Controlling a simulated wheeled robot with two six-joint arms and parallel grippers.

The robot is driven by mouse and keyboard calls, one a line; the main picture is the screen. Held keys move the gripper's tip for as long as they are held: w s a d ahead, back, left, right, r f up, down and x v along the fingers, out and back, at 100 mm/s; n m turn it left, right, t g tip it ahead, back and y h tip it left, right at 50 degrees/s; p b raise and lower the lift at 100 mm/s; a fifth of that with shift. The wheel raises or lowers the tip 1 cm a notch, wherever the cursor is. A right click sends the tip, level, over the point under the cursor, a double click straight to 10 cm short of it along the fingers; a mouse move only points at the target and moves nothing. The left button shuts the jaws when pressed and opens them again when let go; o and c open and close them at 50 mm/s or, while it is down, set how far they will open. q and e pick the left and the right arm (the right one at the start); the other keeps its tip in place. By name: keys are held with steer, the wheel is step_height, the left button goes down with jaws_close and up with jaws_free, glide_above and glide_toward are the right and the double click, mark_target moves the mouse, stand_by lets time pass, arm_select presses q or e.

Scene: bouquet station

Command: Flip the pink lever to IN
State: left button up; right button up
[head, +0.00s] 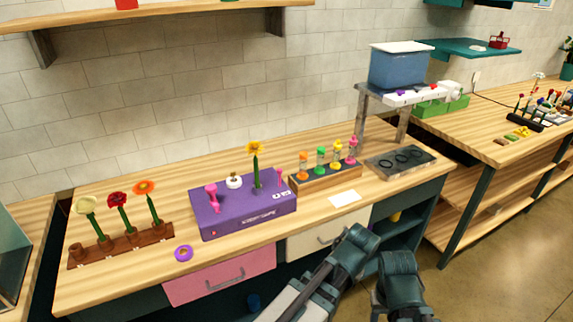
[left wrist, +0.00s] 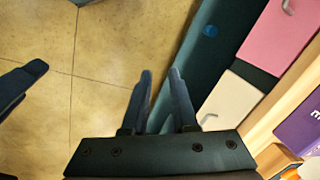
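The purple box (head: 243,212) sits on the wooden bench in the head view. A larger pink lever-like part (head: 212,197) stands upright at its left end, and a smaller pink upright part (head: 280,176) stands at its right end. Small white labels are on its right front, too small to read. A corner of the box shows in the left wrist view (left wrist: 302,124). My left gripper (left wrist: 160,72) has two dark fingers apart with nothing between them, over the floor beside the drawers, away from the box.
A wooden rack of colored tubes (head: 327,178) and a dark tray (head: 400,162) are right. A white card (head: 345,198) lies in front. A pink drawer (head: 220,278) is below the bench edge.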

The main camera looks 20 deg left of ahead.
arm_select(q)
steer(key=w+a+r+n+p, duration=0.1)
steer(key=w+a+r+p, duration=0.1)
steer(key=w+r+p, duration=0.1)
steer(key=w+a+r+t+y+p, duration=0.1)
steer(key=w+a+r+p, duration=0.1)
steer(key=w+r, duration=0.3)
steer(key=w+a+r+n+t+p, duration=0.1)
steer(key=w+a+r+p, duration=0.2)
steer(key=w+r, duration=0.1)
steer(key=shift+w+n+y+p, duration=0.3)
steer(key=shift+w+y, duration=0.1)
steer(key=shift+w, duration=0.3)
jaws_close()
steer(key=w+a+r+n+t+y+p, duration=0.1)
steer(key=w+a+r+n+y+p, duration=0.1)
steer(key=w+a+r+p, duration=0.5)
steer(key=shift+w+a+r+t+p, duration=0.35)
steer(key=shift+w+a+r, duration=0.9)
steer(key=shift+w+r, duration=0.65)
steer(key=shift+w+f, duration=0.1)
steer(key=shift+f, duration=0.05)
